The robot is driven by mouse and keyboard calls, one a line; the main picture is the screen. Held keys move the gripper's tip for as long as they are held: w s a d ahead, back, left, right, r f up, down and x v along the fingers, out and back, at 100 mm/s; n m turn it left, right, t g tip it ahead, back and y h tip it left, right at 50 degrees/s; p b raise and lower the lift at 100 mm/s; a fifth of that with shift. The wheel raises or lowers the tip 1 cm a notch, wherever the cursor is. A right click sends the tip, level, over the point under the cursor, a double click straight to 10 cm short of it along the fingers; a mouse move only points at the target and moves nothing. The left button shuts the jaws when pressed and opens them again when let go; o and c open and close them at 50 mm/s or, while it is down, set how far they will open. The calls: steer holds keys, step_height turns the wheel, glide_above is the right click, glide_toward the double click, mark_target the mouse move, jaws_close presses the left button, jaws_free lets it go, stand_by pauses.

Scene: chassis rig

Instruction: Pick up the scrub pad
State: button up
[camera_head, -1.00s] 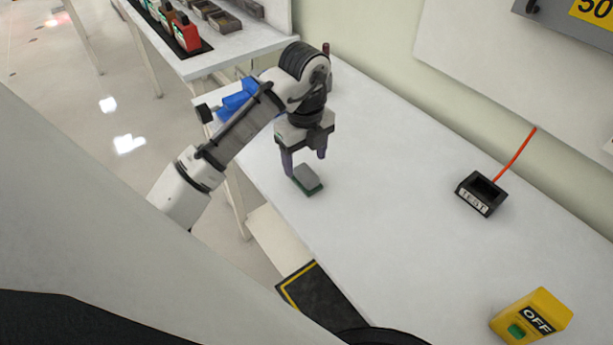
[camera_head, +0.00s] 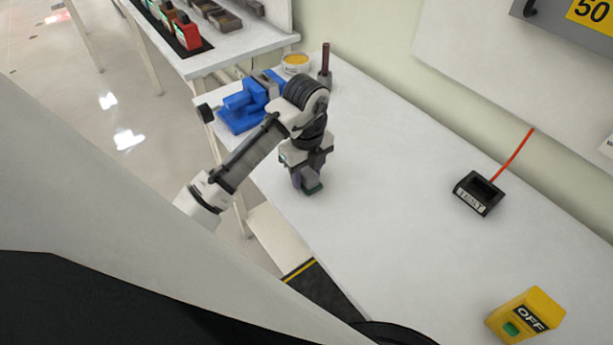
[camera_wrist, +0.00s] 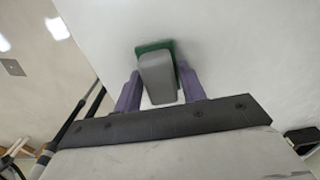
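The scrub pad (camera_wrist: 157,75) is a grey block on a green base. In the wrist view it sits between the two purple fingers of my gripper (camera_wrist: 160,88), with a finger close against each side. In the head view my gripper (camera_head: 308,180) points down at the white bench, and the green edge of the scrub pad (camera_head: 313,189) shows at its fingertips. The fingers hide most of the pad there. The gripper looks shut on it. The pad is at or very near the bench top; I see no clear gap under it.
A blue vise (camera_head: 240,108) stands on the bench (camera_head: 400,220) behind my arm, near a round yellow-topped tin (camera_head: 295,63) and a dark upright rod (camera_head: 326,62). A black test box (camera_head: 478,193) and a yellow OFF switch box (camera_head: 526,316) are to the right. The middle of the bench is clear.

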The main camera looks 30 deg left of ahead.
steer(key=c, duration=0.4)
step_height(320, 180, up, 20)
steer(key=b, duration=0.1)
stand_by(0.4)
steer(key=o, duration=0.4)
steer(key=c, duration=0.3)
